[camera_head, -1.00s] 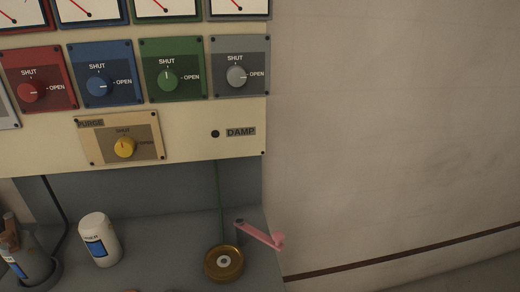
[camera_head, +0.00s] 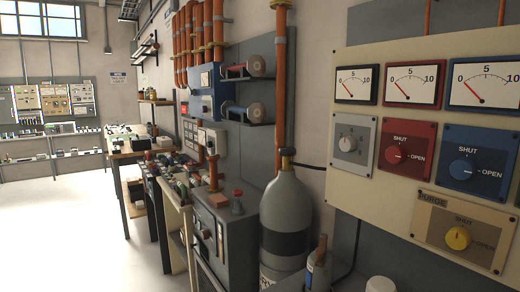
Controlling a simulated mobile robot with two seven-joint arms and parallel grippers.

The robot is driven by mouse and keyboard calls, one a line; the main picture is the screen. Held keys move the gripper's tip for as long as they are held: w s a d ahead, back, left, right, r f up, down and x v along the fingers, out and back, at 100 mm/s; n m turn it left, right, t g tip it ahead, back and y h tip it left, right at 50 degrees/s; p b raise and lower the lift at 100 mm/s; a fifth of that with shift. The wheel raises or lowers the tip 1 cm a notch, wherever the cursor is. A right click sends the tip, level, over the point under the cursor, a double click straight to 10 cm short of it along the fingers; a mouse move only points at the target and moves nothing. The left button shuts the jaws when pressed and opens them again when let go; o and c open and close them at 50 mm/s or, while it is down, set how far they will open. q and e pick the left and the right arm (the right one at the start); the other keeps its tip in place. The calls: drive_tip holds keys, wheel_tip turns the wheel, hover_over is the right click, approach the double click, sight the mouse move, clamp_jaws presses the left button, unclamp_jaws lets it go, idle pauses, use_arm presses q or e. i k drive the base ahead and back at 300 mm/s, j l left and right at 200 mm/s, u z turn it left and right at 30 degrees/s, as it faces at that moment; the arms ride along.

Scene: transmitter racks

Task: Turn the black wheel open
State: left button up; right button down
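No wheel that I can clearly tell as black shows in the head view. A grey gas cylinder (camera_head: 287,205) with a dark band stands upright right of the middle. A small dark brownish valve top (camera_head: 287,157) sits on its neck; its shape and setting are too small to tell. Neither of my grippers is in view.
A cream panel (camera_head: 345,207) at the right carries gauges, a white knob (camera_head: 347,144), red knob (camera_head: 393,156), blue knob (camera_head: 461,169) and yellow knob (camera_head: 458,238). A grey cabinet (camera_head: 228,237) stands left of the cylinder. The floor (camera_head: 60,235) at left is clear.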

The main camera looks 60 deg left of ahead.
sight(286, 152)
drive_tip(key=u, duration=1.75)
drive_tip(key=j+z, duration=0.1)
drive_tip(key=z, duration=0.35)
drive_tip(key=i+j+z, duration=0.1)
drive_tip(key=z, duration=0.4)
drive_tip(key=j+z, duration=0.15)
drive_tip(key=z, duration=0.3)
drive_tip(key=j+z, duration=0.25)
drive_tip(key=j, duration=0.15)
drive_tip(key=k+j+z, duration=0.2)
drive_tip(key=j, duration=0.2)
drive_tip(key=j+z, duration=0.25)
drive_tip(key=j, duration=0.15)
drive_tip(key=k+j+z, duration=0.1)
drive_tip(key=j+z, duration=0.15)
drive_tip(key=j, duration=0.15)
drive_tip(key=k+j+z, duration=0.25)
drive_tip(key=i+j, duration=0.1)
